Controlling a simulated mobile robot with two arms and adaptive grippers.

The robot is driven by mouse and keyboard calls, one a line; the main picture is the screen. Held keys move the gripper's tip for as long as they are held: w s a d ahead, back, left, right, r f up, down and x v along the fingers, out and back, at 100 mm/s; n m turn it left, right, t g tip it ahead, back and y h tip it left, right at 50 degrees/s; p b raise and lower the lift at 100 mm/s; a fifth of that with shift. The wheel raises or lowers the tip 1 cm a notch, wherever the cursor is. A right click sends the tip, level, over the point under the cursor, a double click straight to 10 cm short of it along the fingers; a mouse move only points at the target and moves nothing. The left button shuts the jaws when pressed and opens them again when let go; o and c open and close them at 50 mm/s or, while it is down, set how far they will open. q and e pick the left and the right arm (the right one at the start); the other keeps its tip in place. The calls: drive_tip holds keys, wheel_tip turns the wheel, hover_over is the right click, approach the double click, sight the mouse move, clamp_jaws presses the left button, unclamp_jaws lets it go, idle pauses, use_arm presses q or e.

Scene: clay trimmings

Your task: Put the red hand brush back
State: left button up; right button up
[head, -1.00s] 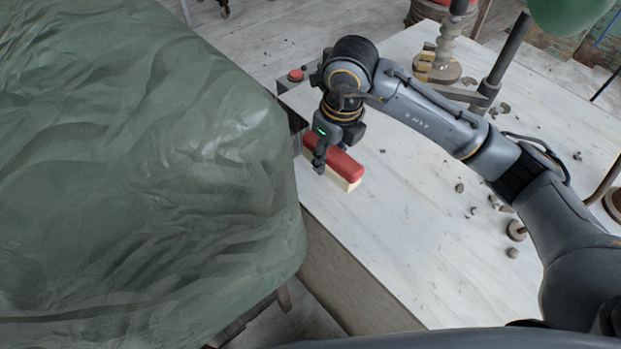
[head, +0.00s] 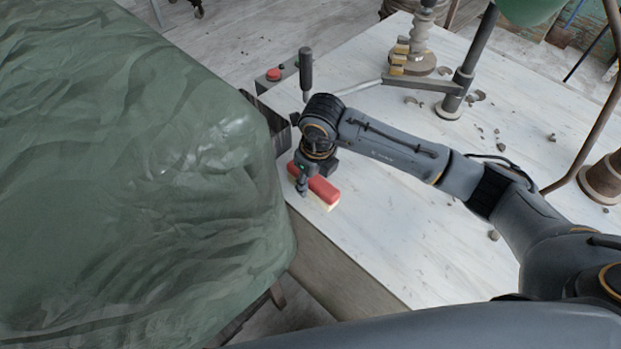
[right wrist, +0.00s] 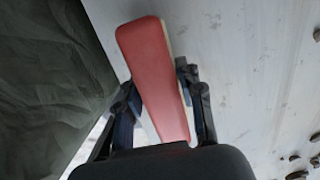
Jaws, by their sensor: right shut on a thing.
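The red hand brush (head: 322,190) has a red back and a pale bristle side, and is at the left edge of the white table. My right gripper (head: 301,185) is shut on it, seen from above. In the right wrist view the brush (right wrist: 155,70) lies lengthwise between the two fingers of the right gripper (right wrist: 160,105). Whether the bristles touch the tabletop is hard to tell. My left gripper is not in view.
The whitish table (head: 400,240) has clay crumbs toward its right side. A green cover (head: 140,180) drapes close on the left. The table's front middle is clear.

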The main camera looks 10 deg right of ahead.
sight(315, 179)
drive_tip(key=shift+f, duration=0.1)
drive_tip(key=o, duration=1)
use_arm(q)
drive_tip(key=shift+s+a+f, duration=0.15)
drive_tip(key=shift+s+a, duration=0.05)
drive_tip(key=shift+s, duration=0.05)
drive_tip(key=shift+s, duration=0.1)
use_arm(e)
drive_tip(key=shift+r, duration=0.3)
drive_tip(key=r, duration=0.3)
drive_tip(key=r+b, duration=0.1)
drive_tip(key=r, duration=0.3)
drive_tip(key=s+r, duration=0.1)
drive_tip(key=r, duration=0.2)
drive_tip(key=shift+d+r+b, duration=0.25)
drive_tip(key=shift+d+b, duration=0.1)
drive_tip(key=shift+b, duration=0.05)
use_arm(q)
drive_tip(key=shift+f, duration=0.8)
use_arm(e)
drive_tip(key=shift+s+r, duration=0.1)
drive_tip(key=shift+r, duration=0.45)
